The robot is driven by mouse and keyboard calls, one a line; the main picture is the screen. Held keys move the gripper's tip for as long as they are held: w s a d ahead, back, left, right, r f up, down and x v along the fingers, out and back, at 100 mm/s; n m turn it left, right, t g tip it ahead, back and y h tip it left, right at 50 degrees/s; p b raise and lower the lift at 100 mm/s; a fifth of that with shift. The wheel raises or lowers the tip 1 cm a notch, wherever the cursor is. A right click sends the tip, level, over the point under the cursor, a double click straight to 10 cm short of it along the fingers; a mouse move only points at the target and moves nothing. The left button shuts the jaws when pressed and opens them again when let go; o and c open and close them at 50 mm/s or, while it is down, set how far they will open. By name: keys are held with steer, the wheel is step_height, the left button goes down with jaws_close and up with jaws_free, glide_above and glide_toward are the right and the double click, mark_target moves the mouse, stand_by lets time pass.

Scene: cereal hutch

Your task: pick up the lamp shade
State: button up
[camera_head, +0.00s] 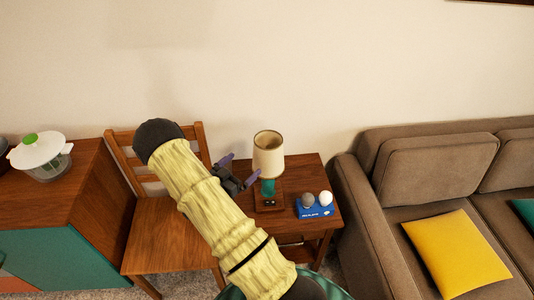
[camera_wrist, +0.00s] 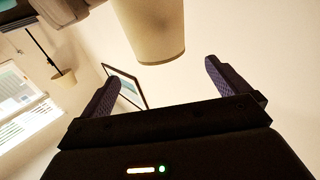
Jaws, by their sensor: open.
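The cream lamp shade (camera_head: 268,155) sits upright on a lamp with a teal stem (camera_head: 268,188) and a brown square base, on the small wooden side table (camera_head: 300,172). In the wrist view the shade (camera_wrist: 152,30) shows large at the top, beyond and between the fingers. My gripper (camera_head: 239,171) is open and empty, just left of the shade's lower part, with one finger reaching toward the stem. Its two purple fingers also show wide apart in the wrist view (camera_wrist: 158,82). I cannot tell whether a finger touches the lamp.
A blue box (camera_head: 314,208) with a grey ball and a white ball is right of the lamp. A wooden chair (camera_head: 165,235) stands left, beside a cabinet (camera_head: 85,195) bearing a lidded bowl (camera_head: 42,155). A brown sofa (camera_head: 362,230) is close on the right.

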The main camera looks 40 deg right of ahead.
mark_target(260, 152)
steer(key=p+x, duration=0.2)
steer(key=x, duration=0.7)
steer(key=shift+s+r, duration=0.1)
steer(key=shift+d, duration=0.2)
steer(key=shift+d, duration=0.1)
steer(key=shift+d, duration=0.35)
steer(key=p+x, duration=0.2)
steer(key=x, duration=0.1)
steer(key=shift+d+r, duration=0.2)
steer(key=shift+d, duration=0.05)
steer(key=shift+w+d, duration=0.3)
steer(key=shift+d, duration=0.15)
steer(key=shift+f, duration=0.1)
